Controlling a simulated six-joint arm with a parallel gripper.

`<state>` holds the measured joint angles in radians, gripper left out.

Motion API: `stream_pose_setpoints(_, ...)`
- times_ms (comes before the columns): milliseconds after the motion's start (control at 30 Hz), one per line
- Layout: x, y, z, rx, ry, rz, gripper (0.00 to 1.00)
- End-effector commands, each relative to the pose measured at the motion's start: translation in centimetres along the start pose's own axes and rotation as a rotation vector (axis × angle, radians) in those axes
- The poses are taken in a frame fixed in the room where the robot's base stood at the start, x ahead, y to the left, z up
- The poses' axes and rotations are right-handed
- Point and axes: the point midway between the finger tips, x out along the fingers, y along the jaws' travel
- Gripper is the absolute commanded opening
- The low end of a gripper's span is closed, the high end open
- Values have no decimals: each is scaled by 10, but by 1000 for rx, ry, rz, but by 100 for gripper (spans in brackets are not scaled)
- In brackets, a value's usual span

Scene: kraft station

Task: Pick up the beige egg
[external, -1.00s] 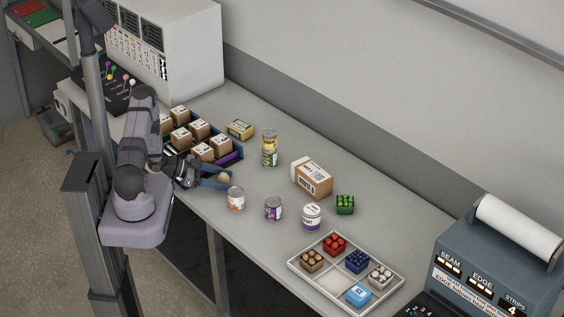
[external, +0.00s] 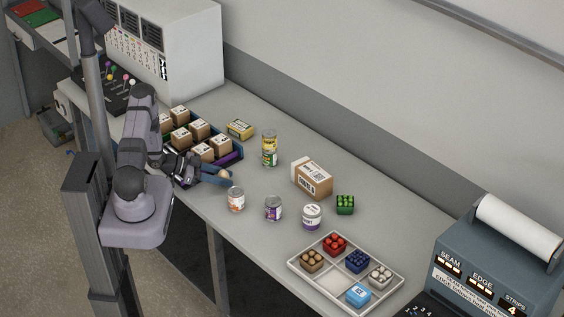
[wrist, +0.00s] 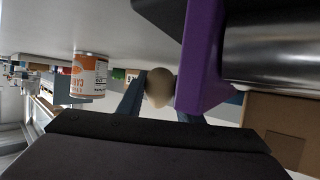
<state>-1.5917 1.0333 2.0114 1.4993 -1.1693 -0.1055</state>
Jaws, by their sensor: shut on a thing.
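The beige egg (external: 224,174) is between the fingertips of my gripper (external: 217,176), near the front edge of the table in the external view. In the wrist view the egg (wrist: 159,87) sits between the two blue-grey fingers, and my gripper (wrist: 160,92) is shut on it. Whether the egg still touches the table is hard to tell. A white-and-orange can (external: 236,199) stands just in front and to the right of the egg; it also shows in the wrist view (wrist: 88,76).
A dark crate of cardboard boxes (external: 240,153) is behind my gripper. A purple-labelled can (external: 273,209), a white jar (external: 311,217), a yellow-topped jar (external: 269,148) and a carton (external: 313,179) stand to the right. A divided tray (external: 296,265) lies at the front right.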

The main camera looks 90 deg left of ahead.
Motion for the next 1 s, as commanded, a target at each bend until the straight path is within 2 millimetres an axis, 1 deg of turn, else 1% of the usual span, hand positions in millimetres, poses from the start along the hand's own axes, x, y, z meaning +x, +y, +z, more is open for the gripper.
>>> stream_pose_setpoints(167,-6,0,-15,4,1,-2,20)
stream_pose_setpoints(600,-27,0,-66,5,1,-1,20)
stream_pose_setpoints(800,-32,0,-78,3,0,0,20)
stream_pose_setpoints(1000,-34,0,-82,1,0,1,20)
